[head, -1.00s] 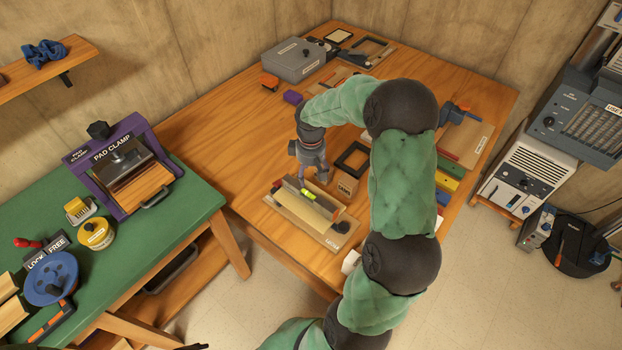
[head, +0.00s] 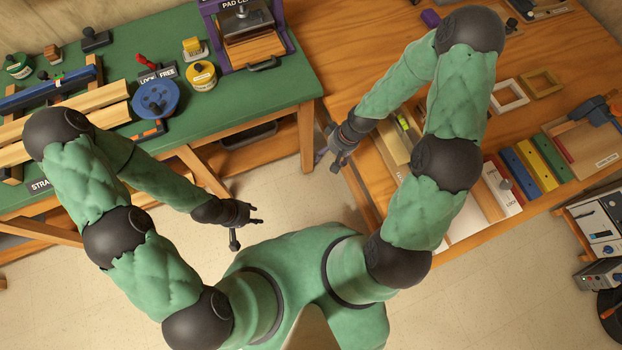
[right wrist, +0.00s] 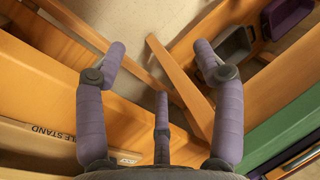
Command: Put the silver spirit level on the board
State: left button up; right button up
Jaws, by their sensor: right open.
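The silver spirit level (head: 404,123), with a yellow-green vial, is on the wooden table in the head view, partly hidden behind my right arm. It lies along a light wooden board (head: 387,148); I cannot tell how squarely it rests there. My right gripper (head: 335,160) is open and empty beside the table's left edge, left of the board. Its spread fingers also show in the right wrist view (right wrist: 160,60), with nothing between them. My left gripper (head: 248,223) is open and empty over the floor between the tables.
The wooden table (head: 345,75) holds frames and several coloured bars at right.

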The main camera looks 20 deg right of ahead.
jog(key=s+a+f+m, duration=0.1)
jog(key=s+a+f, duration=0.4)
jog(key=s+a, duration=0.5)
jog(key=shift+s+m, duration=0.15)
jog(key=shift+m, duration=0.25)
jog(key=shift+f, duration=0.1)
